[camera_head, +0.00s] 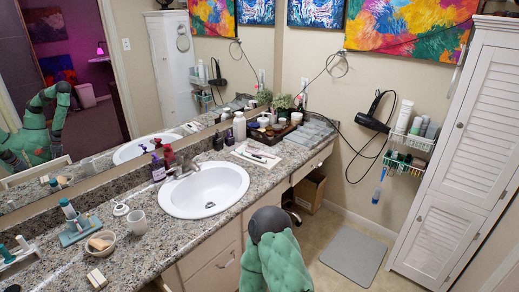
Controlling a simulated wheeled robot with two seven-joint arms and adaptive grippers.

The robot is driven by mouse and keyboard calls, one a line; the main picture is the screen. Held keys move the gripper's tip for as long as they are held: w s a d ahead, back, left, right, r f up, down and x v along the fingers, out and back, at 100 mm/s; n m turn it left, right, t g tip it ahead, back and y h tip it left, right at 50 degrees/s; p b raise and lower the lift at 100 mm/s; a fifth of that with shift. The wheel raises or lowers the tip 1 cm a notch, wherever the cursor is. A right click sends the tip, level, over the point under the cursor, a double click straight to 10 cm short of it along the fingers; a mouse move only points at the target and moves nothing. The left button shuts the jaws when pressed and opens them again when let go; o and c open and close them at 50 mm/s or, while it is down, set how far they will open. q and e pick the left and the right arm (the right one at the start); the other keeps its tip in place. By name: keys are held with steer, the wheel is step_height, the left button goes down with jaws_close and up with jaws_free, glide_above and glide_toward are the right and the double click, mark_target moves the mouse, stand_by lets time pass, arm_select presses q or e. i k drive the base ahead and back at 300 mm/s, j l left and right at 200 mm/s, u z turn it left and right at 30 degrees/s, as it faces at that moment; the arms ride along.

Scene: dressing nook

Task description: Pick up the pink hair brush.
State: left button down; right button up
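I cannot make out a pink hair brush anywhere in the camera_head view. A white mat or towel (247,158) on the counter behind the sink carries small slim items, too small to identify. A green arm part of mine with a dark joint rises at the bottom middle, in front of the counter. Neither of my grippers shows clearly. Part of my body is reflected in the mirror at the left.
A tray (270,132) with bottles stands behind. A black hair dryer (374,117) and wire baskets (405,166) hang right; a grey mat (353,255) lies on the floor.

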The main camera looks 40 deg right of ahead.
mark_target(255, 151)
steer(key=i+l+u, duration=0.2)
steer(key=l+u, duration=0.15)
steer(key=l, duration=1.05)
steer(key=l+u, duration=0.3)
steer(key=l, duration=1.15)
